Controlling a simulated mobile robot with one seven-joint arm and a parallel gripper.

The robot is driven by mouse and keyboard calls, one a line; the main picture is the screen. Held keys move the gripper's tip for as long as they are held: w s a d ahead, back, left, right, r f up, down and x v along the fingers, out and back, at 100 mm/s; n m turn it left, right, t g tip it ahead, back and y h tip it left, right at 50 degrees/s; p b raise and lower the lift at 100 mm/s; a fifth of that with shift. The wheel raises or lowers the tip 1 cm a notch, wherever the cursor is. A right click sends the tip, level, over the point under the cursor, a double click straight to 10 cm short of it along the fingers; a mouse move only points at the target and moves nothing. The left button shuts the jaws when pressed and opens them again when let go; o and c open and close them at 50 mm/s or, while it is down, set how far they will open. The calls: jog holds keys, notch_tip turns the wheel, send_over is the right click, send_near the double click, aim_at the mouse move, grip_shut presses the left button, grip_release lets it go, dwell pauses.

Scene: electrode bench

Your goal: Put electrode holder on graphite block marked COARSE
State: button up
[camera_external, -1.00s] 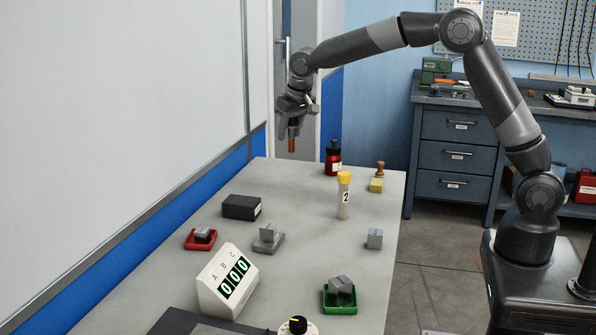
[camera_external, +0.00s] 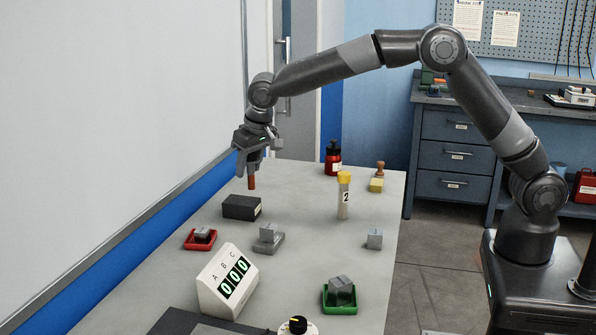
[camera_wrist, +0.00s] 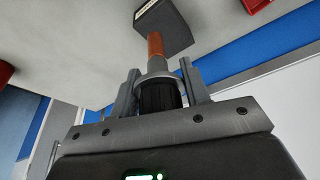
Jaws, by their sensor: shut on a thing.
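My gripper (camera_external: 258,157) is shut on the electrode holder, which points copper tip down in the external view (camera_external: 252,183). In the wrist view the electrode holder (camera_wrist: 156,68) shows a dark ribbed grip, a grey collar and a copper rod between my gripper's fingers (camera_wrist: 160,88). A dark graphite block (camera_external: 238,206) with a pale label at its right end lies on the bench just below the copper tip; the label is too small to read. The block (camera_wrist: 172,25) also shows past the tip in the wrist view. The tip appears above the block; contact cannot be told.
On the bench (camera_external: 310,195) nearby are a red tray (camera_external: 187,241), a grey block on a plate (camera_external: 268,234), a counter box (camera_external: 215,298), a green tray (camera_external: 342,308), a small grey block (camera_external: 374,240) and a yellow-capped tube (camera_external: 344,200). A wall runs along the left.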

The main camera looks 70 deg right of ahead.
aim_at(250, 175)
jog(key=shift+a+f, duration=0.1)
jog(key=shift+f, duration=1.9)
jog(key=o, duration=1.1)
jog(key=shift+f, duration=0.15)
jog(key=shift+o, duration=0.2)
